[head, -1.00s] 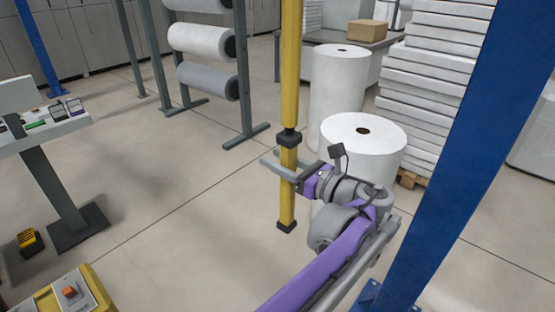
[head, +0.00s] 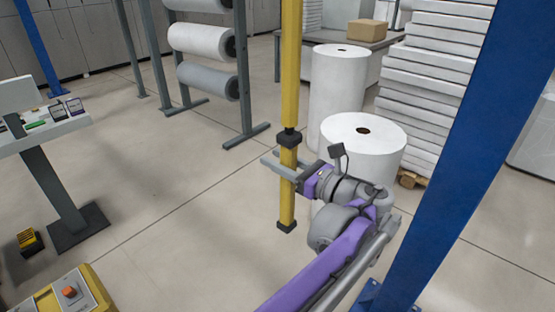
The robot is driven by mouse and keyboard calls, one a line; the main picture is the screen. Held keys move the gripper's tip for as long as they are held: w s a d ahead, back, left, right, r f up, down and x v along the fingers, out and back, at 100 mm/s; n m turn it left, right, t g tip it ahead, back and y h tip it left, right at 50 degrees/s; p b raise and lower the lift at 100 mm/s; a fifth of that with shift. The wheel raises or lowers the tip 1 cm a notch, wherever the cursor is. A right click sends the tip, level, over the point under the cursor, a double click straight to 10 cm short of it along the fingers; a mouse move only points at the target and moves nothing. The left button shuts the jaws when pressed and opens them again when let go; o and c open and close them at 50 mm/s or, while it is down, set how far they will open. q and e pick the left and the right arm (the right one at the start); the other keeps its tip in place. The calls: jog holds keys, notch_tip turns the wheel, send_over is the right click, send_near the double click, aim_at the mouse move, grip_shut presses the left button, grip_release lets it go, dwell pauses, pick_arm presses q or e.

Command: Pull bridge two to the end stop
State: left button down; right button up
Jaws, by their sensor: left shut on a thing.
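A yellow pole (head: 290,75) hangs down from above the picture, upright, with a black collar (head: 288,138) low on it and a black end piece (head: 286,226) clear of the floor. My left gripper (head: 277,163) is shut on the pole's lower section, just below the collar. Its two grey fingers lie on either side of the pole and reach past it to the left. The bridge, its rail and the end stop are outside the picture. My right gripper does not show.
A blue post (head: 455,150) rises close by on the right. White rolls (head: 363,140) stand behind my gripper, with a stack of white sheets (head: 437,80) further back. A yellow control box (head: 70,295) is at lower left. The floor left of the pole is open.

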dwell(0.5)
pick_arm(q)
jog(key=shift+w+d+r, duration=0.15)
jog(key=shift+w+d, duration=0.15)
jog(key=shift+w, duration=0.1)
jog(key=shift+w+d, duration=0.25)
jog(key=shift+w, duration=0.1)
jog(key=c, duration=0.8)
grip_release()
jog(key=shift+w+f, duration=0.1)
jog(key=shift+f, duration=0.1)
jog(key=shift+c, duration=0.2)
jog(key=shift+o, duration=1.6)
jog(key=shift+s+a+r, duration=0.1)
jog(key=shift+s, duration=0.2)
jog(key=shift+w, duration=0.1)
